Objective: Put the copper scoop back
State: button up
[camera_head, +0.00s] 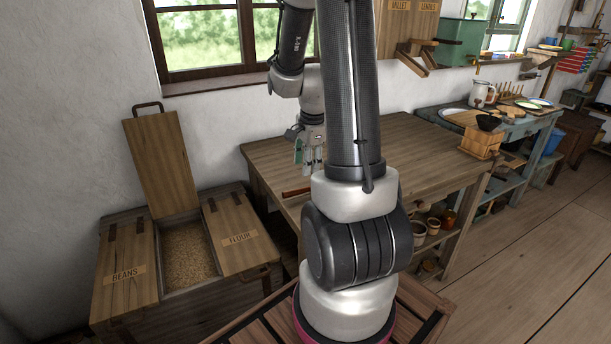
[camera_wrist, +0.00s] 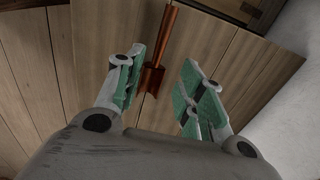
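The copper scoop (camera_wrist: 153,78) lies on the wooden table, its long handle running up and slightly right in the wrist view. In the head view only a thin reddish-brown part of it (camera_head: 297,192) shows near the table's left front edge, beside my arm. My gripper (camera_head: 308,163) is above the table, pointing down. In the wrist view my gripper (camera_wrist: 163,60) is open, with green-padded fingers apart and nothing held. The scoop appears between the fingers, nearer the left one; the remaining gap to it is hard to judge.
A wooden bin stands left of the table (camera_head: 420,150). Its middle compartment is open and holds grain (camera_head: 187,250), with the lid (camera_head: 160,165) raised. The BEANS lid (camera_head: 128,265) and FLOUR lid (camera_head: 233,230) are closed. A wooden box with a dark bowl (camera_head: 481,142) stands at the table's right end.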

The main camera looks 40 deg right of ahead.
jog(key=s+a+r+n+t, duration=0.1)
jog(key=s+a+r+n, duration=0.4)
jog(key=a+r+n, duration=0.65)
jog(key=s+a+r+n+t, duration=0.1)
jog(key=s+a+r+n, duration=0.2)
jog(key=s+r+n, duration=0.3)
jog(key=s+n, duration=0.3)
jog(key=s, duration=0.1)
jog(key=shift+s+a+r+y, duration=0.2)
jog(key=shift+a+r+y, duration=0.1)
jog(key=shift+a, duration=0.1)
